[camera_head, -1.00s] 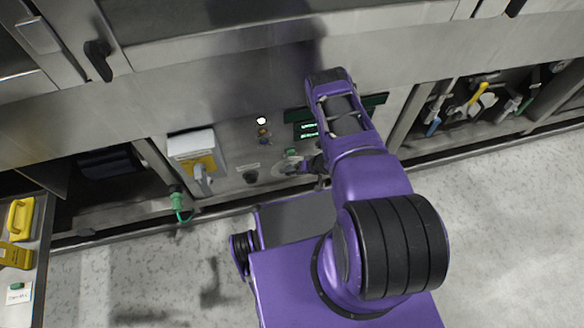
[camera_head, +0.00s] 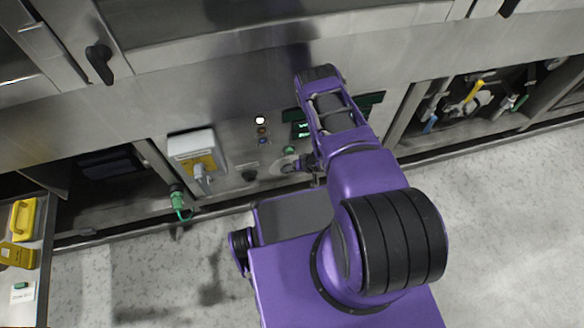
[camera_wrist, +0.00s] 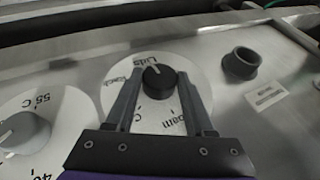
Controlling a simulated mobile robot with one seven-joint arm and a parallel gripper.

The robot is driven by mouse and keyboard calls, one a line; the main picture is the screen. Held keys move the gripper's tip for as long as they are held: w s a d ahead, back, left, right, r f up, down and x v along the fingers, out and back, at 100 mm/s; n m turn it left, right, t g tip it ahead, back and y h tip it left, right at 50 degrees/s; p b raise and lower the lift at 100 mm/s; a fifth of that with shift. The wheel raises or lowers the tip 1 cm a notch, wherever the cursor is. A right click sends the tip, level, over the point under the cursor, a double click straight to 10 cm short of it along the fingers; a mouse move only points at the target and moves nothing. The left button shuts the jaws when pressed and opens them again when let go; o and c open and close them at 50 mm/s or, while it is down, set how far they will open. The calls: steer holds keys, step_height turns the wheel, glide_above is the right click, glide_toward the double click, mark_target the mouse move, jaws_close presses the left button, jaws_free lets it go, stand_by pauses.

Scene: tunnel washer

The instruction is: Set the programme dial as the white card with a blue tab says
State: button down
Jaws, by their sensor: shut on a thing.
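The programme dial is a black knob (camera_wrist: 160,80) on a white disc with words around it, in the wrist view. Its pale mark points at the top of the picture, towards the word "Lids". "Rack" is to the left; words at lower right and bottom are partly hidden by my fingers. My gripper (camera_wrist: 159,88) is shut on the knob, one finger on each side. In the head view the disc (camera_head: 284,168) is partly covered by my gripper (camera_head: 305,165). A white card (camera_head: 22,295) lies at far left; its tab looks green and its writing is too small to read.
A second dial (camera_wrist: 25,132) with temperature marks is at left in the wrist view, and a black round knob (camera_wrist: 241,62) at right. A grey switch box (camera_head: 196,155) and a lit display (camera_head: 303,130) are on the panel. Yellow objects (camera_head: 22,220) lie at left.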

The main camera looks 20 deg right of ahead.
steer(key=shift+a+r+h+p, duration=0.15)
steer(key=shift+h+p, duration=0.4)
steer(key=shift+h, duration=0.35)
steer(key=shift+w, duration=0.1)
steer(key=shift+c, duration=1.3)
jaws_free()
